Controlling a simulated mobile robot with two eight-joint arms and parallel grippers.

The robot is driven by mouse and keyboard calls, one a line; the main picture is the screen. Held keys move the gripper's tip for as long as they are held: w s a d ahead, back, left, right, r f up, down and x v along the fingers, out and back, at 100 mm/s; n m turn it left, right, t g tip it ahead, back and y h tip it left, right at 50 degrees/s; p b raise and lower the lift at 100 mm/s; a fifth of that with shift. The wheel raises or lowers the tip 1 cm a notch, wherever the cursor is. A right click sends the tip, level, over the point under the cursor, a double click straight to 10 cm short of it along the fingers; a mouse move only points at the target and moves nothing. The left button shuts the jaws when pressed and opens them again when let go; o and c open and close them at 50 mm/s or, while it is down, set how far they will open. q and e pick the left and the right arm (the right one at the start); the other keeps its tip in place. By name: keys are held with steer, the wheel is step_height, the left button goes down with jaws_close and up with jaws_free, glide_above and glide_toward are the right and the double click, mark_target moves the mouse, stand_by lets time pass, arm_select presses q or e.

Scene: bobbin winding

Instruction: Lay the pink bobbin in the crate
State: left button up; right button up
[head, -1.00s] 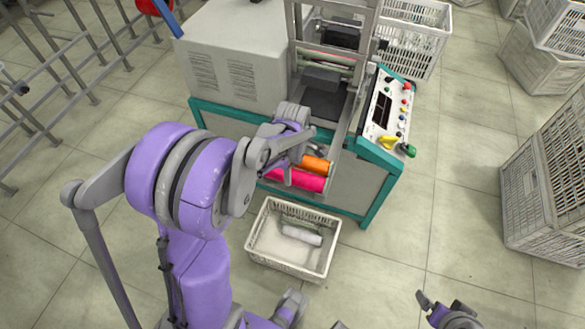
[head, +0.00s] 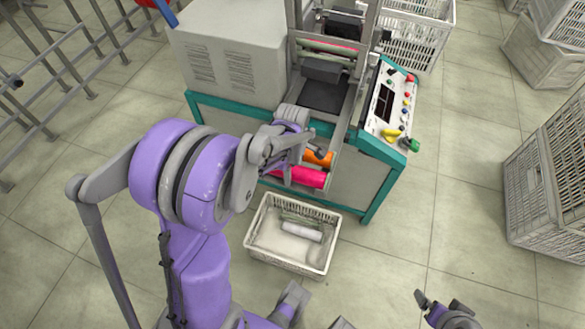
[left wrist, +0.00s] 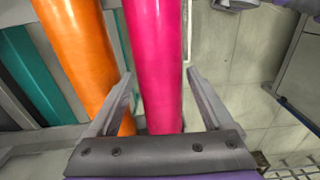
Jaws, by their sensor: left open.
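The pink bobbin (head: 308,178) lies at the front of the winding machine, beside an orange bobbin (head: 318,159). In the left wrist view the pink bobbin (left wrist: 152,45) runs between the two fingers of my left gripper (left wrist: 160,80), with the orange bobbin (left wrist: 75,45) to its left. In the head view my left gripper (head: 307,168) is at the bobbins and hides part of them. It is open, with one finger on each side of the pink bobbin. The white crate (head: 262,252) stands on the floor below, holding a whitish roll (head: 301,231).
My right gripper (head: 440,305) is low at the right, away from the machine. The winding machine (head: 345,190) has a control panel (head: 388,105) on its right. Large crates (head: 545,195) stand at the right. The tiled floor between is clear.

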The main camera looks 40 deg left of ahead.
arm_select(q)
steer(key=c, duration=1.3)
steer(key=shift+r+p, duration=1.9)
steer(key=shift+r, duration=0.95)
steer(key=shift+r+p, duration=1.65)
steer(key=shift+r, duration=1.05)
